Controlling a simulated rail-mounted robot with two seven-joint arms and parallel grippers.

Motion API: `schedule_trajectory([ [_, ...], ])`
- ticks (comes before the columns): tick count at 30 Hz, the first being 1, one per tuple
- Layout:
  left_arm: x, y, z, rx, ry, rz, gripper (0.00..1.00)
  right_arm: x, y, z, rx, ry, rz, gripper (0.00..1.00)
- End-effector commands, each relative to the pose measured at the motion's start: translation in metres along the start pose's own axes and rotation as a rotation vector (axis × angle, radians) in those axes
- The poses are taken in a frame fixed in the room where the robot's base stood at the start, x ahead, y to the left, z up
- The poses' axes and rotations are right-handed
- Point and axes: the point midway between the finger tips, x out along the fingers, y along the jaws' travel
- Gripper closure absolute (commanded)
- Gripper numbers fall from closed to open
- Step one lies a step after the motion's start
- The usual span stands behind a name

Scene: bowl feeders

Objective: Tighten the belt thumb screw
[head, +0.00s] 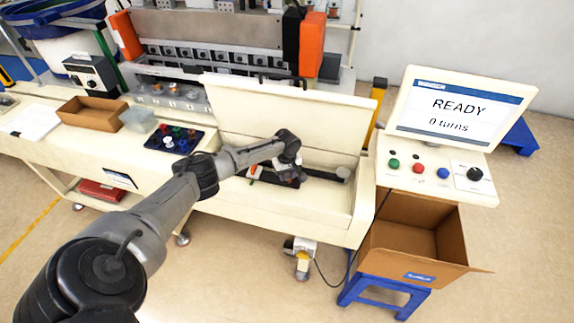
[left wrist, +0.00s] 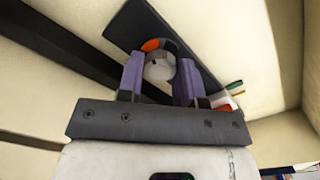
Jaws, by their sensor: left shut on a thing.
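The thumb screw (left wrist: 160,67) is a round grey knob with an orange patch behind it, on a dark bar (left wrist: 205,78) inside the cream-walled trough. My left gripper (left wrist: 158,74) has its two purple fingers on either side of the knob and is shut on it. In the head view, my left gripper (head: 290,172) reaches down into the open trough, and the knob is hidden behind it. The screen (head: 455,112) reads READY and 0 turns. My right gripper is not in view.
The raised cream lid (head: 290,115) stands behind the trough. A control panel (head: 432,175) with coloured buttons is to the right, above a cardboard box (head: 410,265) on a blue stand. A dark tray of coloured pegs (head: 173,138) is at left.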

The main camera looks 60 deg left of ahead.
Motion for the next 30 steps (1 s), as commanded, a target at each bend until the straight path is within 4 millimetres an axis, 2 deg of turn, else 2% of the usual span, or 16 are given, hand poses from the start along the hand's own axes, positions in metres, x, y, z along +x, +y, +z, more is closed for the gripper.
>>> schedule_trajectory([
  [1, -0.007, 0.000, 0.002, 0.024, -0.006, -0.001, 0.90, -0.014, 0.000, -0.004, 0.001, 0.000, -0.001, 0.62],
  [8, -0.004, 0.001, 0.001, 0.196, -0.004, 0.001, 0.90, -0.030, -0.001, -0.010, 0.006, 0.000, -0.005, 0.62],
  [30, -0.002, 0.001, 0.000, 0.881, -0.001, 0.002, 0.90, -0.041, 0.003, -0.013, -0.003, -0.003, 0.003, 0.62],
])
